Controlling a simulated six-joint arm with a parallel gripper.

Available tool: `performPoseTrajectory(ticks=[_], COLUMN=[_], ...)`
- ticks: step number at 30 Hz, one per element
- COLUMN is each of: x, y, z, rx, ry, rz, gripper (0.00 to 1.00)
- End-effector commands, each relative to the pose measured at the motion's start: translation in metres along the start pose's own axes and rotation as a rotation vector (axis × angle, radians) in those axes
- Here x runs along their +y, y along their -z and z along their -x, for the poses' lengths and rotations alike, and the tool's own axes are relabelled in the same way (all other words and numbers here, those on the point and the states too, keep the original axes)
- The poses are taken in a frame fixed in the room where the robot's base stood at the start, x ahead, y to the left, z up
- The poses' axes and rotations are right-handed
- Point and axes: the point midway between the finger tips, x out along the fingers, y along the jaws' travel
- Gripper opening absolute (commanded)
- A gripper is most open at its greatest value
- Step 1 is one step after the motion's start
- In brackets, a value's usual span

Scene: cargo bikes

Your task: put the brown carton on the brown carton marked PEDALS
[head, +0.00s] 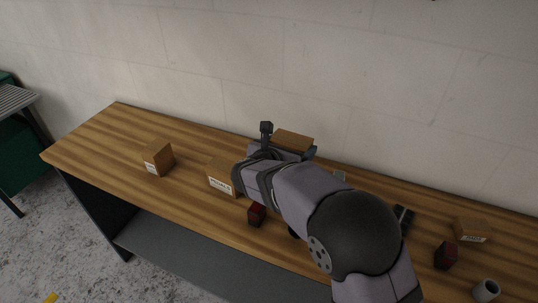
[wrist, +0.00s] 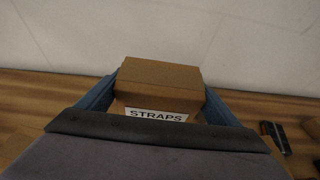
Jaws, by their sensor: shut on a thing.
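My gripper (wrist: 160,98) is shut on a brown carton (wrist: 160,74), with a blue finger on each side of it. A white label reading STRAPS shows below the carton's top in the wrist view. In the head view the held carton (head: 293,139) shows behind my arm, and its lower part is hidden. Another brown carton (head: 222,176) stands on the table just left of my gripper. Its white label seems to read PEDALS, but the print is small. Part of a carton (wrist: 14,147) also shows at the lower left of the wrist view.
A labelled brown carton (head: 158,158) stands farther left on the wooden table (head: 110,135), and another (head: 472,230) at the right. A dark red block (head: 257,214) is near the front edge. A second red block (head: 446,255), a grey cup (head: 487,290) and a black item (head: 404,218) lie right.

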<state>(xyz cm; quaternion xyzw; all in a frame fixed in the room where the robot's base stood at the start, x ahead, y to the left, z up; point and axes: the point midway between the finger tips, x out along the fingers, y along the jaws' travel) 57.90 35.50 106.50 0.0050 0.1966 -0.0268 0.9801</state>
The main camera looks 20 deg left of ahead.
Motion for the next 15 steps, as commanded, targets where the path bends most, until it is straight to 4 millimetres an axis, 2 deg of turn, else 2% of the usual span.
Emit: performPoseTrajectory(ticks=[5, 15], x=[0.032, 0.124], y=[-0.013, -0.038], z=[0.017, 0.076], rx=[0.0, 0.003], ry=[-0.071, -0.291], rz=[0.025, 0.116], gripper=[0.43, 0.43])
